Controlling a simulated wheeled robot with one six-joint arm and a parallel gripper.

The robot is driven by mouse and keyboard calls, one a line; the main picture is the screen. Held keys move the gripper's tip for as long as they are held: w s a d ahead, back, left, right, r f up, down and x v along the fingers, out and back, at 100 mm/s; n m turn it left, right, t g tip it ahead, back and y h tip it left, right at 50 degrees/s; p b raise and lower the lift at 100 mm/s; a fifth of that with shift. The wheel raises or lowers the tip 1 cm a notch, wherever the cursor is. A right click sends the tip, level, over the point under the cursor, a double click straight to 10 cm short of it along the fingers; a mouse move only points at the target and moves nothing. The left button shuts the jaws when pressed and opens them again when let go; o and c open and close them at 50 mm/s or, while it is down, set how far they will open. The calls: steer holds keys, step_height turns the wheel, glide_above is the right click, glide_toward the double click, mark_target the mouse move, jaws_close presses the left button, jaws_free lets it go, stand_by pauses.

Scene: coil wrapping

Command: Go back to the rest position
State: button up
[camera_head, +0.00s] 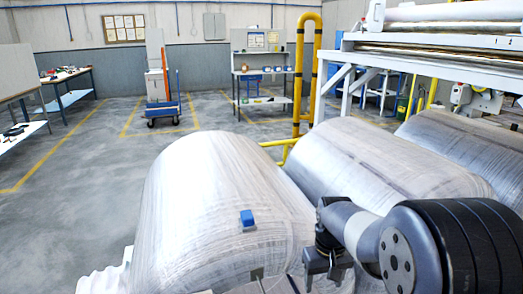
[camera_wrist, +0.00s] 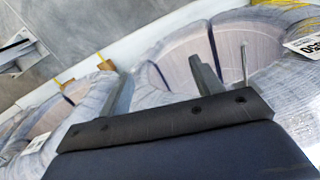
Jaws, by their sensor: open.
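My gripper (camera_head: 327,270) is at the lower right of the head view, in front of the wrapped coils. In the wrist view my gripper (camera_wrist: 160,78) has its two fingers apart with nothing between them. Behind the fingers are the wrapped ends of coils (camera_wrist: 178,60), with dark bands across them.
Another wrapped coil (camera_head: 380,160) lies just behind my gripper, with a third (camera_head: 465,145) at the right. A yellow post (camera_head: 305,75) and a white machine frame (camera_head: 420,62) stand beyond. A blue cart (camera_head: 163,112) stands at the back. The floor at left is clear.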

steer(key=shift+m, duration=0.3)
steer(key=f+b, duration=0.1)
steer(key=f, duration=0.1)
steer(key=w+f+b, duration=0.1)
steer(key=f, duration=0.1)
steer(key=shift+f, duration=0.1)
steer(key=shift+s, duration=0.15)
